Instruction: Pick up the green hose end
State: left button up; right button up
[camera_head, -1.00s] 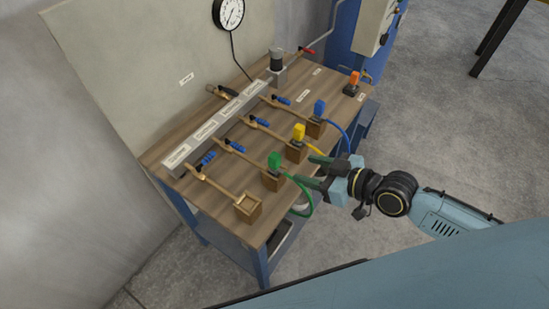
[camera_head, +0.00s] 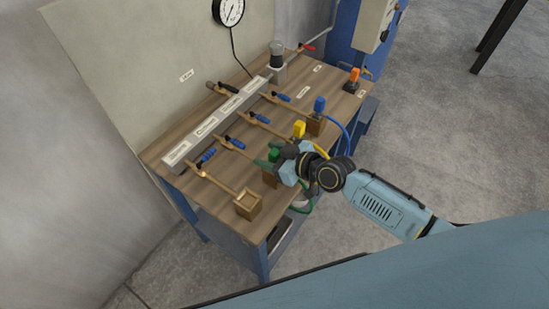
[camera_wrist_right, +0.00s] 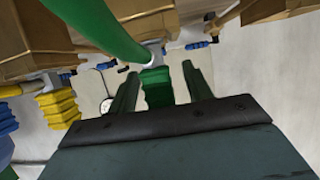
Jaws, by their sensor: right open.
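The green hose end (camera_head: 274,154) sits at its wooden block (camera_head: 269,180) near the table's front edge, partly hidden by my right gripper in the head view. My right gripper (camera_head: 269,156) is open with its fingers at the green hose end. In the right wrist view, the green ribbed hose end (camera_wrist_right: 157,88) shows between the two open, dark green fingers (camera_wrist_right: 160,80), with gaps at the sides. The green hose (camera_wrist_right: 98,25) crosses the upper left there. Whether the fingers touch the end, I cannot tell. My left gripper is not in view.
An empty wooden socket (camera_head: 248,203) is at the front. A labelled metal bar (camera_head: 215,122) with several valves runs along the table (camera_head: 180,150).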

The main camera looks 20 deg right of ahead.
jog(key=shift+w, duration=0.1)
grip_shut()
dwell(0.3)
